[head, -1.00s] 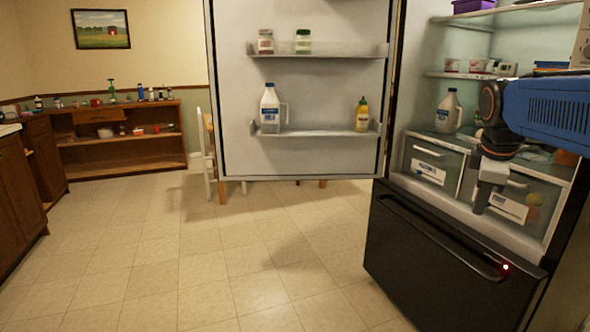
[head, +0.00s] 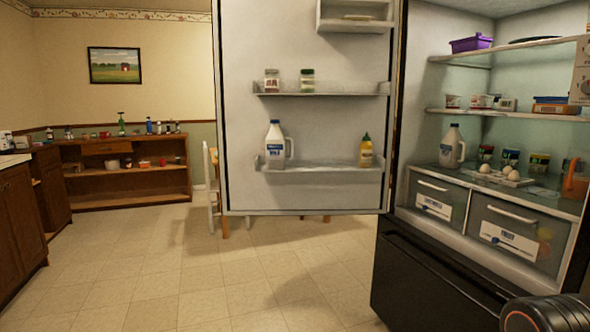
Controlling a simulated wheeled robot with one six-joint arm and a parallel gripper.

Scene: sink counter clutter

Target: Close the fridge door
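The fridge door (head: 340,62) stands wide open in the head view, its white inner side facing me. Its shelves hold a white jug (head: 275,146), a yellow bottle (head: 365,151) and two small jars (head: 289,80). The open fridge (head: 510,150) is on the right, with its lit shelves and two drawers showing. The black lower freezer drawer (head: 425,280) is shut. A dark rounded part of my arm shows at the bottom right corner. My gripper is out of view.
Tiled floor (head: 150,265) is clear in front of the door and to its left. A brown cabinet (head: 28,215) stands at the left edge. A low wooden shelf (head: 120,190) is at the back wall. A white chair (head: 213,190) is partly hidden behind the door.

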